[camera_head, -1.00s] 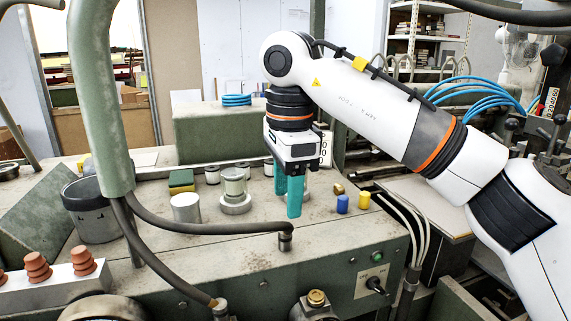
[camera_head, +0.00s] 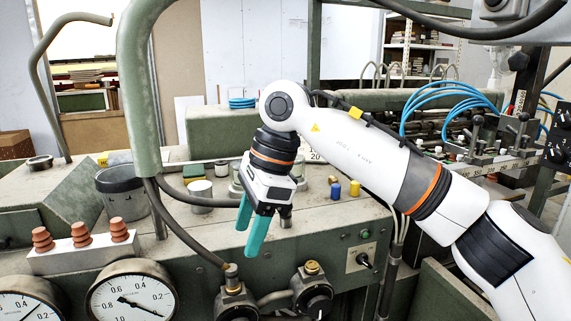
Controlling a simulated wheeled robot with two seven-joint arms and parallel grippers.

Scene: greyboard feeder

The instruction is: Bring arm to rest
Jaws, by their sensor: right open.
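My right arm comes in from the right, and my right gripper (camera_head: 252,236) hangs from it with two teal fingers pointing down and slightly left. The fingers are apart and nothing is between them. The gripper is in front of the machine's top (camera_head: 325,205), near its front edge, and covers part of the small items behind it. My left gripper does not show.
A blue cylinder (camera_head: 335,191) and a yellow cylinder (camera_head: 354,188) stand right of the gripper. A dark pot (camera_head: 125,190), a thick green pipe (camera_head: 138,90), a white block with terracotta cones (camera_head: 82,256) and pressure gauges (camera_head: 131,297) are at left.

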